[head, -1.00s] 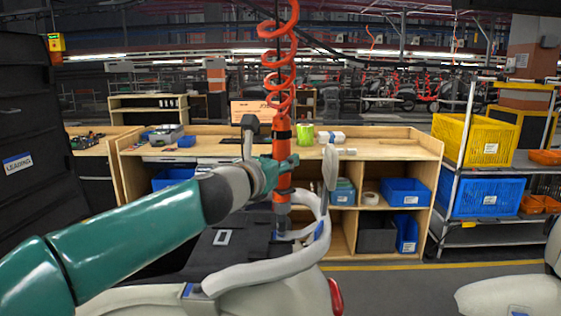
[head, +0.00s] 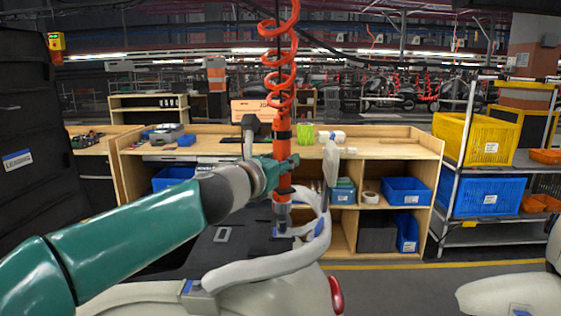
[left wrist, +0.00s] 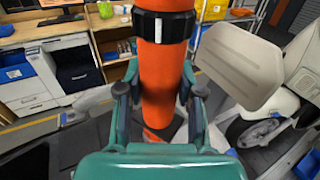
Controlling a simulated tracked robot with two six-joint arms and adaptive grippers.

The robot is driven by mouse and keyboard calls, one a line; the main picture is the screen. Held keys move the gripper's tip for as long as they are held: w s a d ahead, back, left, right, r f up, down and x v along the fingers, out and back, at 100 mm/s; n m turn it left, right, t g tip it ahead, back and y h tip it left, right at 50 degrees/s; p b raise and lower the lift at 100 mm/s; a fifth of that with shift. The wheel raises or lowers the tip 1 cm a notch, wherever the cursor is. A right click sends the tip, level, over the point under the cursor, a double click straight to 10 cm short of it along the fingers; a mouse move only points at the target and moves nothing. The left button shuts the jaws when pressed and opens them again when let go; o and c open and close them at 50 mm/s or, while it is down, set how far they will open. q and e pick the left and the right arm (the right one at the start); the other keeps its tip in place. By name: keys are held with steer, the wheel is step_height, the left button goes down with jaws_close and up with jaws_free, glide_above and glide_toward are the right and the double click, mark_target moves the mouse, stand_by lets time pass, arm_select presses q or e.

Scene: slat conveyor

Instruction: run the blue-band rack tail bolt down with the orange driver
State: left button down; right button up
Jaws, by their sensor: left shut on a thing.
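The orange driver (head: 281,165) hangs upright from a red coiled hose. My left gripper (head: 281,172) is shut around its body; the left wrist view shows the driver (left wrist: 165,70) between the two fingers (left wrist: 160,100). A blue band (head: 319,227) shows on the rack's right side, just right of the driver's end. The tail bolt is too small or hidden to make out, and I cannot tell whether the driver touches it. My right gripper is out of view.
A pale upright pad (head: 331,165) stands close right of the driver. A wooden bench (head: 390,147) with bins stands behind. A shelf trolley with yellow (head: 475,138) and blue (head: 487,196) crates is at right. A dark cabinet (head: 30,130) stands at left.

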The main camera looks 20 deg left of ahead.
mark_target(277, 129)
arm_select(q)
steer(key=shift+f+b, duration=0.3)
steer(key=shift+f, duration=0.1)
stand_by(0.5)
steer(key=shift+r, duration=0.2)
steer(key=shift+r+p, duration=0.15)
steer(key=shift+p, duration=0.15)
steer(key=shift+w+a+p, duration=0.1)
steer(key=shift+p, duration=0.2)
stand_by(0.7)
steer(key=shift+r+p, duration=0.75)
steer(key=shift+r, duration=0.05)
stand_by(0.3)
step_height(277, 129, up, 5)
steer(key=p, duration=0.5)
steer(key=shift+r, duration=0.15)
stand_by(0.9)
